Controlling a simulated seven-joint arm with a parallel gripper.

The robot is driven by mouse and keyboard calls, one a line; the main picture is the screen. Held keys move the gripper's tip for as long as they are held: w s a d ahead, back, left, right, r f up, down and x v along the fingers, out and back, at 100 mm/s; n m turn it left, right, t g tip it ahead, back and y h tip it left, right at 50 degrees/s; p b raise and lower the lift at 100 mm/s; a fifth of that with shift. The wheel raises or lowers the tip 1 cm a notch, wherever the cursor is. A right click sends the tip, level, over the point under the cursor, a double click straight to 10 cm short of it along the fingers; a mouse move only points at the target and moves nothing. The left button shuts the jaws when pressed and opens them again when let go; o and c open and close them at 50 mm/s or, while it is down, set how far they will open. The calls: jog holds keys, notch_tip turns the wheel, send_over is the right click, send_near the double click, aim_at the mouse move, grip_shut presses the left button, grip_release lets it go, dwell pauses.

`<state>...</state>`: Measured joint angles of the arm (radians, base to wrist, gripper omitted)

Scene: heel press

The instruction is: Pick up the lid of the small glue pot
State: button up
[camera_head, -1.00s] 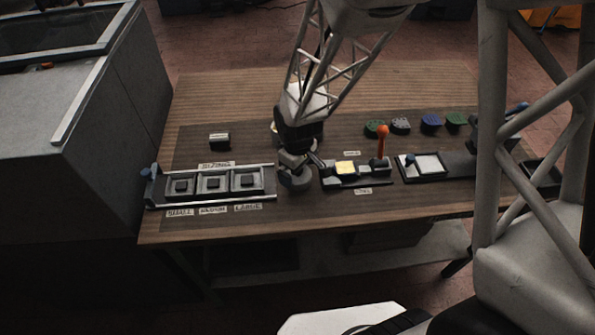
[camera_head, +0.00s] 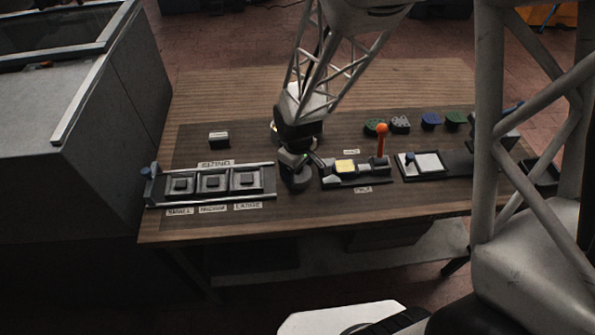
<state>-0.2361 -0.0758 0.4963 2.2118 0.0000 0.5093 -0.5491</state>
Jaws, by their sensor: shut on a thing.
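My gripper (camera_head: 299,172) is over the middle of the wooden bench, between the sizing trays and the block fixture. It is shut on a small dark thing low over the bench, which I take to be the lid of the glue pot. A dark round shape (camera_head: 298,182) shows right under the jaws; I cannot tell whether it is the lid, the pot or part of my gripper. A pale rounded edge (camera_head: 276,127) shows just behind my wrist, mostly hidden by it. Whether the lid is clear of the pot cannot be seen.
Three sizing trays (camera_head: 213,196) with dark blocks stand at left. A fixture with a yellow block (camera_head: 345,167) and a red-knobbed lever (camera_head: 382,131) stands close right. Green and blue pieces (camera_head: 431,121) line the back. The bench's front strip is clear.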

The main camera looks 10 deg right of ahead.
jog(key=shift+r, duration=0.15)
jog(key=shift+r, duration=0.8)
jog(key=shift+s+r, duration=0.1)
jog(key=shift+r, duration=0.8)
jog(key=s+d, duration=0.1)
jog(key=s, duration=0.4)
jog(key=s+d+r, duration=0.1)
jog(key=s, duration=0.4)
jog(key=s+d, duration=0.1)
jog(key=s, duration=0.4)
jog(key=shift+s+d+r, duration=0.15)
jog(key=shift+s+d, duration=0.05)
jog(key=shift+d, duration=0.1)
jog(key=shift+w, duration=0.15)
jog(key=w+a+r, duration=0.2)
jog(key=w, duration=0.8)
jog(key=w+a+r, duration=0.2)
jog(key=w, duration=0.9)
jog(key=w+a+r, duration=0.2)
jog(key=w, duration=0.9)
jog(key=shift+a, duration=0.4)
jog(key=shift+s+f, duration=0.1)
jog(key=shift+f, duration=0.05)
jog(key=shift+f, duration=1.7)
